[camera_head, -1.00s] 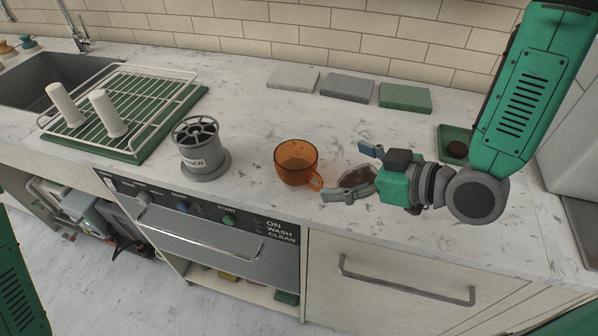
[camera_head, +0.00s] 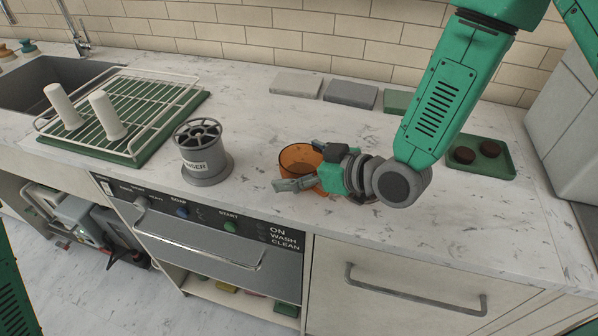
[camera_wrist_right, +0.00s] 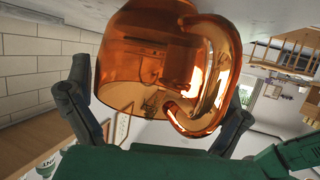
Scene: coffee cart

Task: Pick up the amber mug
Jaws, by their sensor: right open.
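The amber mug (camera_head: 297,158) stands on the marble counter right of the grey rinser, partly hidden behind my right gripper. My right gripper (camera_head: 303,166) is open, with one finger on the near side of the mug and the other at its far side. In the right wrist view the clear orange mug (camera_wrist_right: 135,60) fills the middle, its handle (camera_wrist_right: 218,75) facing the camera. The fingers of the gripper (camera_wrist_right: 158,110) stand on either side of the mug's lower part in that picture. I cannot tell whether they touch it. My left gripper is not in view.
A grey rinser (camera_head: 205,165) stands left of the mug. A dish rack (camera_head: 150,95) with two white pegs is farther left, by the sink (camera_head: 55,75). Flat blocks (camera_head: 350,93) lie at the back. A green tray (camera_head: 505,160) with dark round items is at right.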

